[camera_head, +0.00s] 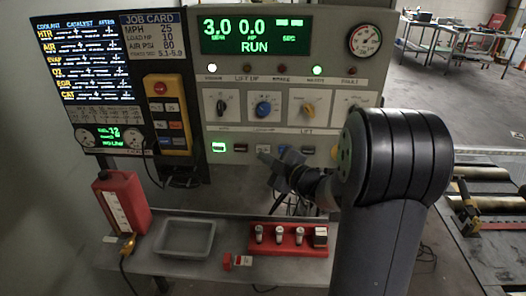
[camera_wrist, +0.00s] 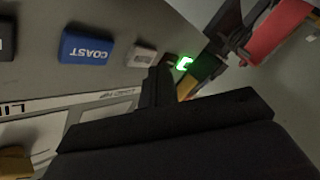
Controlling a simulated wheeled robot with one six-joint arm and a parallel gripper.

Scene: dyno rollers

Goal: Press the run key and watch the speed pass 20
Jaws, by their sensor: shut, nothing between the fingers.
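The dyno console's green display (camera_head: 250,36) reads 3.0 MPH, 0.0 and RUN. Below its knobs runs a row of keys. The leftmost key (camera_head: 218,147) is lit green; it also shows lit in the wrist view (camera_wrist: 184,63). To its right come a dark reddish key, a pale key (camera_wrist: 145,55) and the blue COAST key (camera_wrist: 88,46). My gripper (camera_head: 264,157) is shut and empty, just in front of the pale key's part of the row. In the wrist view its fingertips (camera_wrist: 160,72) point toward the row's lit end. Whether they touch a key is unclear.
A job card (camera_head: 150,38) lists MPH 25. A yellow pendant (camera_head: 167,115) hangs left of the keys. The shelf below holds a red jug (camera_head: 122,203), a grey tray (camera_head: 216,238) and a red rack (camera_head: 261,249) with several small fittings. Rollers (camera_head: 490,203) lie at right.

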